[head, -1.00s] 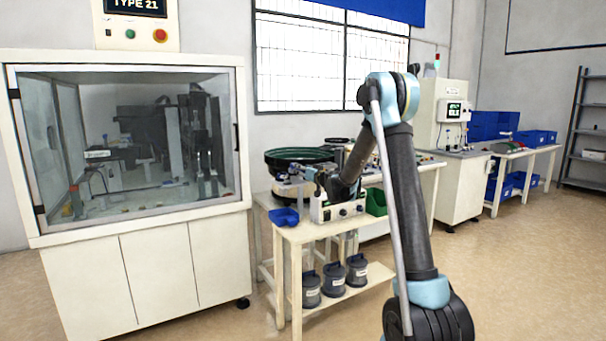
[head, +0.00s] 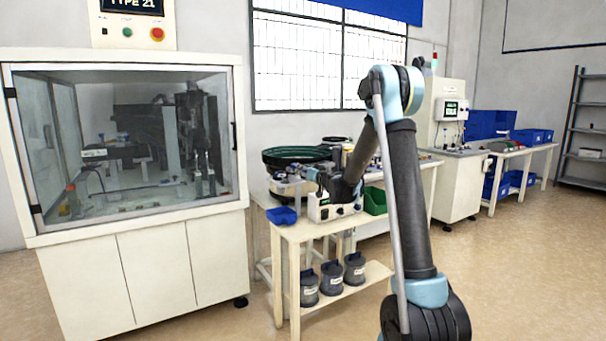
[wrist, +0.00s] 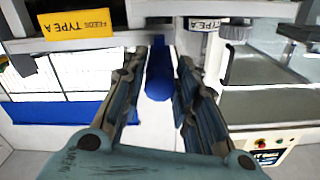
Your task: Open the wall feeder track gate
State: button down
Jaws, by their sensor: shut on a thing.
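In the wrist view, a blue rounded handle (wrist: 159,82) sits between the two fingers of my gripper (wrist: 171,62), which is shut on it. I take it to be the gate's handle. A grey metal rail or track (wrist: 215,9) runs across the top of this view, with a yellow "FEEDS TYPE A" label (wrist: 76,23) and a white "TYPE A" label (wrist: 204,24). In the head view, my arm reaches down beside the dark green feeder bowl (head: 296,154). There the fingers and handle are too small to make out, and the gate's position cannot be told.
A cream stand (head: 290,231) holds a blue bin (head: 281,215), a white control box (head: 332,208) and a green bin (head: 375,201). Several grey canisters (head: 331,278) stand on its lower shelf. A glazed machine cabinet (head: 120,275) is at left. The floor at right is clear.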

jog(key=c, duration=1.3)
grip_release()
jog(key=shift+w+d, duration=0.1)
jog(key=shift+c, duration=0.2)
jog(key=v, duration=1.2)
jog(key=shift+f, duration=0.1)
